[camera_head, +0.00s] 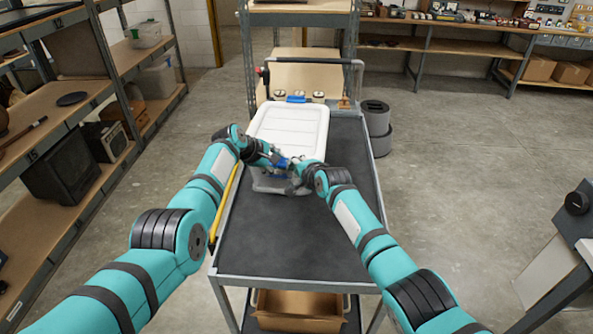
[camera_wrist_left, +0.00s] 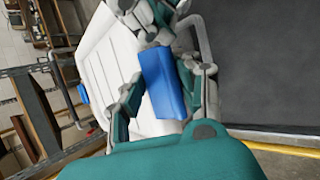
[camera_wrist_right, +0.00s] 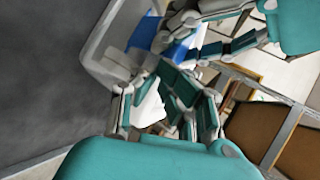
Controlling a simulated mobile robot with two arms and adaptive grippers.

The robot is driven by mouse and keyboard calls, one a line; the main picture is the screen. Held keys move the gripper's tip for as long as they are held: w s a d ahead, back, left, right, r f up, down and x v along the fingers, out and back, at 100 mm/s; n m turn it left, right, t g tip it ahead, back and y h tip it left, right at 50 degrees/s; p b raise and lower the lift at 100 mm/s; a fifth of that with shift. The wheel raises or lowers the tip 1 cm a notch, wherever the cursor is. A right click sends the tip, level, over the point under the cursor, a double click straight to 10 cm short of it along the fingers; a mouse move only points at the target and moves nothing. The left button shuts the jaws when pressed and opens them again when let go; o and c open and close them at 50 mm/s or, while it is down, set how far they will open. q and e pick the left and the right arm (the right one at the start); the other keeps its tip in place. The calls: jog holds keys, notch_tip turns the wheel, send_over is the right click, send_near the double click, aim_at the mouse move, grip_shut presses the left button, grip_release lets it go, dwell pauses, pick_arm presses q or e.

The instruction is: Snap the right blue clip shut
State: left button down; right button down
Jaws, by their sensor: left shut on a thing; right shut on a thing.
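A white-lidded box (camera_head: 290,126) lies on the dark-topped cart (camera_head: 290,235). A blue clip (camera_head: 296,98) shows at its far edge. Another blue clip (camera_wrist_left: 163,84) is at the near edge, between the fingers of my left gripper (camera_wrist_left: 155,95), which is shut on it. Blue also shows beyond my right fingers in the right wrist view (camera_wrist_right: 180,45). My right gripper (camera_wrist_right: 163,95) is at the box's near side, close to my left gripper, shut on what looks like the grey edge of the box (camera_wrist_right: 98,52). The exact contact and the clip's hinge are hidden by the fingers.
A yellow stick-like object (camera_head: 225,205) lies along the cart's left edge. Small round items (camera_head: 318,95) stand behind the box. Grey bins (camera_head: 377,125) stand right of the cart, shelving (camera_head: 75,130) at left. The cart's near top is clear.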

pick_arm(q)
jog(key=c, duration=0.9)
grip_release()
jog(key=shift+d+r, duration=0.1)
jog(key=shift+r, duration=0.05)
jog(key=shift+o, duration=0.4)
